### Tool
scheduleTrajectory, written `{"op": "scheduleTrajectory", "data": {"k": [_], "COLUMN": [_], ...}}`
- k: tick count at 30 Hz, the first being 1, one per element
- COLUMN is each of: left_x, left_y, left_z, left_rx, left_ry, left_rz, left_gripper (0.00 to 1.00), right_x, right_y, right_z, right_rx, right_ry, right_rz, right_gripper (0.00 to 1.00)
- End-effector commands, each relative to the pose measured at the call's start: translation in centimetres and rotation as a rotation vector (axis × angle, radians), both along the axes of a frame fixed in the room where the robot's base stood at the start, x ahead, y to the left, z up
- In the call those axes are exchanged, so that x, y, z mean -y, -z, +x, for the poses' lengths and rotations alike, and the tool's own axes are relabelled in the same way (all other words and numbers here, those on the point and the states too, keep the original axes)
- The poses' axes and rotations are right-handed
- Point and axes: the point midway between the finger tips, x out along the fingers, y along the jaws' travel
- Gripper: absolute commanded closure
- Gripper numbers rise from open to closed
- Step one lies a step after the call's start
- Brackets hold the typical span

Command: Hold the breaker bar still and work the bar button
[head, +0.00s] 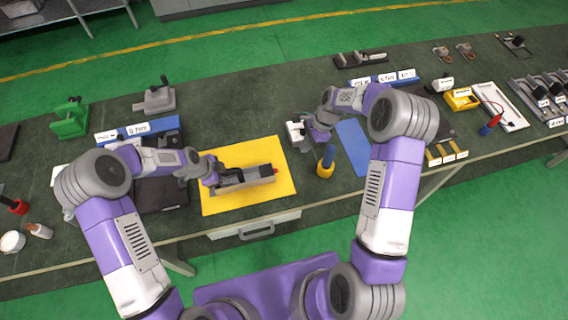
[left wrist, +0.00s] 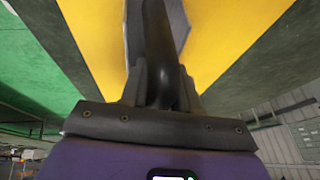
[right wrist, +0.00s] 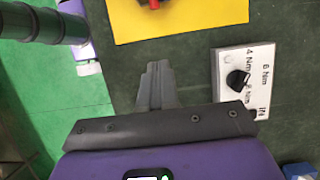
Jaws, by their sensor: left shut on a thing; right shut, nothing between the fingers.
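The breaker bar (head: 250,178), a grey body with a black handle, lies on the yellow mat (head: 285,192) in the head view. A red button (head: 275,170) is at its right end; a bit of red shows at the top of the right wrist view (right wrist: 153,4). My left gripper (head: 215,180) is shut on the black handle, which fills the gap between the fingers in the left wrist view (left wrist: 158,45). My right gripper (head: 307,145) is shut and empty, apart from the button, to its upper right in the head view. Its closed fingers show in the right wrist view (right wrist: 157,85).
A white dial plate with Nm marks (right wrist: 232,62) is beside my right gripper. A blue and yellow upright tool (head: 326,163) stands right of the mat, near a blue mat (head: 353,150). A drawer handle (head: 257,232) is at the table's front.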

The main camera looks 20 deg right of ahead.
Motion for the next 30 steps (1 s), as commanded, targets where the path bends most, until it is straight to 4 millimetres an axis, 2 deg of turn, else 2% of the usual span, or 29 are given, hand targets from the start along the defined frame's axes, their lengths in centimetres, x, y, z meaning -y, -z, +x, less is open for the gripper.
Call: {"op": "scheduleTrajectory", "data": {"k": [10, 14, 17, 28, 29, 30], "left_x": [0.0, 0.0, 0.0, 0.0, 0.0, 0.0], "left_y": [-0.1, -0.1, -0.1, -0.1, -0.1, -0.1], "left_z": [0.0, 0.0, 0.0, 0.0, 0.0, 0.0], "left_rx": [0.001, 0.000, 0.001, 0.001, 0.001, 0.001], "left_ry": [0.001, 0.001, 0.001, 0.000, 0.000, 0.000], "left_rz": [-0.001, -0.001, -0.001, -0.001, -0.001, -0.001], "left_gripper": [1.00, 1.00, 1.00, 1.00, 1.00, 1.00], "right_x": [0.1, -0.2, -0.8, -3.6, -3.8, -4.8], "right_y": [-0.1, 0.6, 1.9, 9.2, 9.7, 9.3], "right_z": [0.0, 0.0, -0.1, -0.1, -0.1, 0.0], "right_rx": [-0.004, -0.006, -0.008, -0.008, -0.006, -0.003], "right_ry": [0.006, 0.005, 0.004, 0.003, 0.004, 0.000], "right_rz": [0.000, 0.001, 0.002, 0.001, 0.001, 0.002], "right_gripper": [1.00, 1.00, 1.00, 1.00, 1.00, 1.00]}}
